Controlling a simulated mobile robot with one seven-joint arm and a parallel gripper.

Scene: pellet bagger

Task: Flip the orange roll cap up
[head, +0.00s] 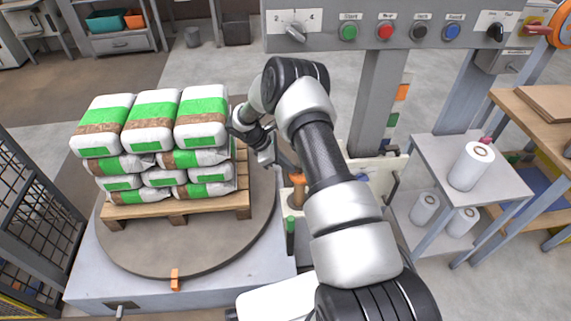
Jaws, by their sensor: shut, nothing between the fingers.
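The orange cap (297,179) shows on the machine's wrapping carriage, just left of my forearm. I cannot tell from this view how far the cap is tilted. My gripper (272,159) is shut and empty, between the pallet stack and the orange cap. Its fingertips are small and partly lost against the machine, so I cannot tell whether they touch the cap.
Stacked green and white bags (151,125) stand on a wooden pallet (182,207) on a round turntable (150,256) at left. A control panel (420,32) spans the top right. White rolls (471,166) stand on a grey cart (434,152) at right.

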